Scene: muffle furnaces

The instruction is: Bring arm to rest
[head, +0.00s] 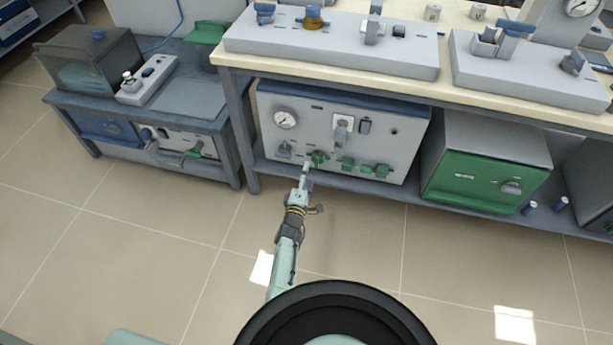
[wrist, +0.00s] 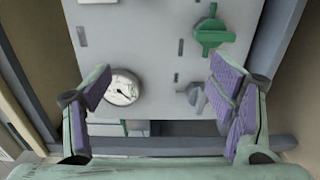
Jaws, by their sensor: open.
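My gripper (wrist: 160,100) is open and empty in the wrist view, with its purple finger pads apart on either side. It faces the light grey front of a panel (wrist: 150,60). A round gauge (wrist: 122,88) shows near the left finger, and a grey knob (wrist: 190,92) and a green valve handle (wrist: 212,36) show near the right finger. In the head view my arm (head: 287,245) reaches forward to the control panel (head: 330,140) under the bench. The fingertips are small there, and contact with the panel cannot be told.
A bench (head: 480,105) with grey units on top stands above the panel. A green-fronted furnace (head: 488,180) sits on the lower shelf to the right. A lower table (head: 185,95) with a dark box (head: 90,60) stands at left. The tiled floor (head: 130,260) is clear.

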